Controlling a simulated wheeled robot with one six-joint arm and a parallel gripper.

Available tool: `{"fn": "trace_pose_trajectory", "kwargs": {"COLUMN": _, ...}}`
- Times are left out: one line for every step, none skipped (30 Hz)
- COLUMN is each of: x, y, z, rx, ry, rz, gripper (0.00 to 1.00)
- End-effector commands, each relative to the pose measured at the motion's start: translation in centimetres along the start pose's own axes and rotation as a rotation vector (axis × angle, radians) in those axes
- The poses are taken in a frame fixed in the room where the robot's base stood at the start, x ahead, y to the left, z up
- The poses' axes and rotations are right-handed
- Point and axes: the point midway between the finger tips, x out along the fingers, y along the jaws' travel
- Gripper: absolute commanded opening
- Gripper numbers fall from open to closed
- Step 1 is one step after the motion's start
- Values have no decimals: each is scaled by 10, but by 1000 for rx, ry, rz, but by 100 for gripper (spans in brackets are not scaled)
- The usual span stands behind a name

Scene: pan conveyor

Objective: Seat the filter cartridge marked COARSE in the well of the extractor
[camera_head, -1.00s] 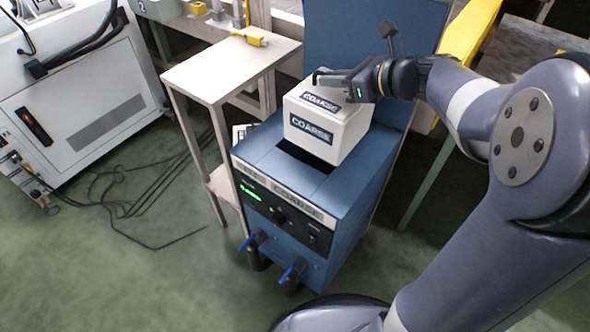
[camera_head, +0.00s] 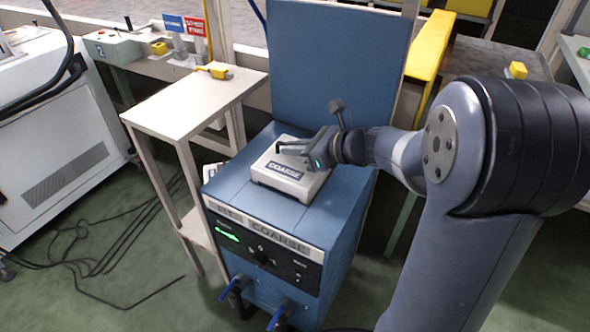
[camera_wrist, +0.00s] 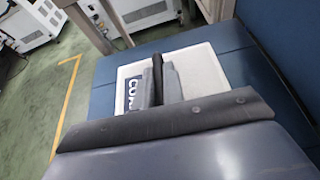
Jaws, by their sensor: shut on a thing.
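The filter cartridge (camera_head: 287,178), a white block labelled COARSE, sits sunk in the well of the blue extractor (camera_head: 232,190). Only its upper part shows above the extractor's top. It looks level, and the well's opening is hidden around it. The extractor's front carries a COARSE label strip and a green-lit display.
The extractor's blue lid (camera_head: 335,60) stands open behind the well. A pale side table (camera_head: 190,105) with a yellow tool (camera_head: 215,71) stands at the left. A white machine (camera_head: 60,150) and cables on the floor lie further left. A yellow rail (camera_head: 428,48) runs at the back right.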

Motion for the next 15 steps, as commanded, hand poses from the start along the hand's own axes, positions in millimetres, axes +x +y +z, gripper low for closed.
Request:
{"fn": "trace_pose_trajectory", "kwargs": {"x": 3, "y": 0, "z": -8, "rx": 1, "ry": -1, "rz": 0, "gripper": 0}}
{"fn": "trace_pose_trajectory", "kwargs": {"x": 6, "y": 0, "z": -13, "rx": 1, "ry": -1, "rz": 1, "gripper": 0}}
{"fn": "trace_pose_trajectory", "kwargs": {"x": 8, "y": 0, "z": -20, "rx": 2, "ry": 0, "rz": 1, "gripper": 0}}
{"fn": "trace_pose_trajectory", "kwargs": {"x": 11, "y": 0, "z": -26, "rx": 2, "ry": 0, "rz": 1, "gripper": 0}}
{"fn": "trace_pose_trajectory", "kwargs": {"x": 13, "y": 0, "z": -31, "rx": 4, "ry": 0, "rz": 1, "gripper": 0}}
{"fn": "trace_pose_trajectory", "kwargs": {"x": 15, "y": 0, "z": -37, "rx": 3, "ry": 0, "rz": 1, "gripper": 0}}
{"fn": "trace_pose_trajectory", "kwargs": {"x": 17, "y": 0, "z": -41, "rx": 2, "ry": 0, "rz": 1, "gripper": 0}}
{"fn": "trace_pose_trajectory", "kwargs": {"x": 18, "y": 0, "z": -44, "rx": 2, "ry": 0, "rz": 1, "gripper": 0}}
{"fn": "trace_pose_trajectory", "kwargs": {"x": 20, "y": 0, "z": -47, "rx": 1, "ry": -1, "rz": 1, "gripper": 0}}
{"fn": "trace_pose_trajectory", "kwargs": {"x": 20, "y": 0, "z": -49, "rx": 1, "ry": -1, "rz": 1, "gripper": 0}}
{"fn": "trace_pose_trajectory", "kwargs": {"x": 21, "y": 0, "z": -50, "rx": 0, "ry": -1, "rz": 0, "gripper": 0}}
{"fn": "trace_pose_trajectory", "kwargs": {"x": 21, "y": 0, "z": -51, "rx": 0, "ry": -2, "rz": 0, "gripper": 0}}
{"fn": "trace_pose_trajectory", "kwargs": {"x": 21, "y": 0, "z": -51, "rx": 0, "ry": -2, "rz": 0, "gripper": 0}}
{"fn": "trace_pose_trajectory", "kwargs": {"x": 21, "y": 0, "z": -51, "rx": 0, "ry": -2, "rz": 0, "gripper": 0}}
{"fn": "trace_pose_trajectory", "kwargs": {"x": 21, "y": 0, "z": -50, "rx": -1, "ry": -2, "rz": 0, "gripper": 0}}
